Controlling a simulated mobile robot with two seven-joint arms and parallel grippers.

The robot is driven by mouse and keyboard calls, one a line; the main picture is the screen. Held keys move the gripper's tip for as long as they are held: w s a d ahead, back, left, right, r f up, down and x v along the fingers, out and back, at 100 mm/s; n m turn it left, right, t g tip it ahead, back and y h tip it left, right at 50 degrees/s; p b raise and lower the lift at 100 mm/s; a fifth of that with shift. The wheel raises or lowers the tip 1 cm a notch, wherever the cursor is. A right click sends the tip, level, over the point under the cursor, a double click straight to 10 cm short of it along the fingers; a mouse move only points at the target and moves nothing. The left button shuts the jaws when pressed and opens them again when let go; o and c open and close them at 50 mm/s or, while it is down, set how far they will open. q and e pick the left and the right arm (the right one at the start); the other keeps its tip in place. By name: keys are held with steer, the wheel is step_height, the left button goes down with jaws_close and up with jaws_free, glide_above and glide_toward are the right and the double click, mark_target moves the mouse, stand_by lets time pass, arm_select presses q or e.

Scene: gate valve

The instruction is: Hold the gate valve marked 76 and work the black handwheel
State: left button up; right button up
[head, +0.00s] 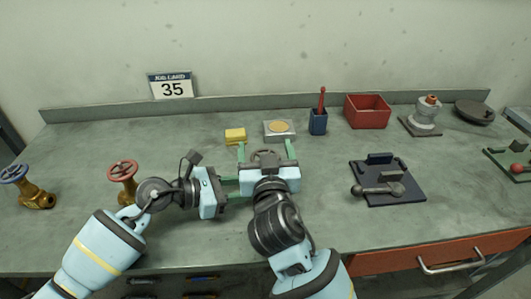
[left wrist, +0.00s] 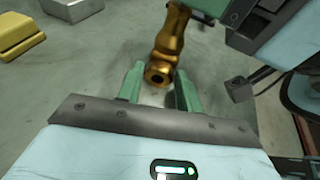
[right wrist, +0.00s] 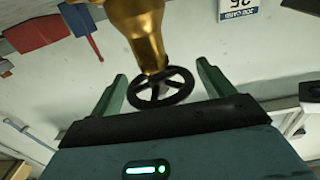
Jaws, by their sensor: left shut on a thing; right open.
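The gate valve with the black handwheel (head: 266,157) is at the middle of the bench; its brass body is hidden behind my grippers in the head view. The left wrist view shows the brass body (left wrist: 170,40), with its end at the fingers of my left gripper (left wrist: 158,88), which is shut on it. My right gripper (head: 266,150) is open, its green fingers on either side of the handwheel. In the right wrist view the black handwheel (right wrist: 160,88) lies between the open fingers (right wrist: 163,84), with gaps on both sides. No number shows on this valve.
A blue-wheel valve (head: 15,175) and a red-wheel valve (head: 122,172) stand to the left. A yellow block (head: 235,135), a tray (head: 279,137), a blue cup (head: 318,122) and a red bin (head: 368,112) stand behind. A dark fixture (head: 400,195) is right. The card (head: 171,86) reads 35.

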mark_target(266, 152)
step_height(266, 152, up, 9)
steer(key=shift+r, duration=0.1)
stand_by(0.5)
steer(key=shift+s+d+f, duration=0.2)
steer(key=shift+d+f, duration=0.15)
steer(key=shift+f, duration=0.1)
steer(key=s+d+f+n+g+y, duration=0.2)
steer(key=s+d+f+n+y, duration=0.2)
steer(key=s+f+y, duration=0.4)
steer(key=shift+s+f+n, duration=0.35)
steer(key=shift+s+n, duration=0.35)
steer(key=shift+s, duration=0.5)
steer(key=shift+w+a, duration=0.1)
steer(key=x, duration=1.2)
